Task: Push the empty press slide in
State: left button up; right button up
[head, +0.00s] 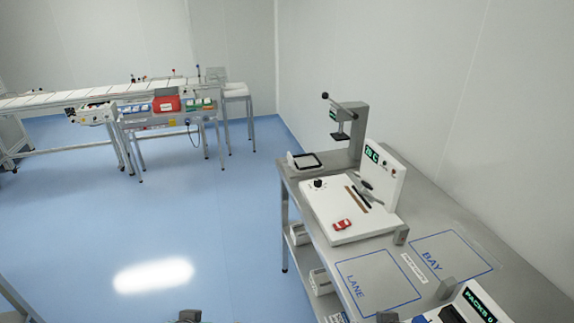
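The press (350,120) is a grey column with an overhanging head and a black-knobbed lever, at the far end of the steel bench. The press slide (292,163) is a small white piece with a black-rimmed frame (308,161). It sits out to the left of the press head, near the bench's left edge, and no item shows in it. Dark tips, apparently of my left gripper (187,316) and my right gripper (387,317), just enter at the bottom edge, far from the slide. Their fingers cannot be made out.
A white machine (345,215) with an upright display panel and a red item (343,225) stands nearer than the press. The bench has marked LANE (380,280) and BAY (450,253) areas. A counter (470,308) is at lower right. Blue floor left of the bench is clear. A conveyor (120,95) stands behind.

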aim_at(307, 163)
jog(key=i+j+z, duration=0.1)
jog(key=z, duration=0.25)
jog(key=i+j+z, duration=0.1)
jog(key=z, duration=0.25)
jog(key=i+j+z, duration=0.1)
jog(key=i+j, duration=0.2)
jog(key=i+j+z, duration=0.15)
jog(key=j, duration=0.3)
jog(key=i+j+z, duration=0.1)
jog(key=i+j, duration=0.25)
jog(key=i+j+z, duration=0.1)
jog(key=j, duration=0.45)
jog(key=i+j, duration=0.45)
jog(key=j, duration=0.2)
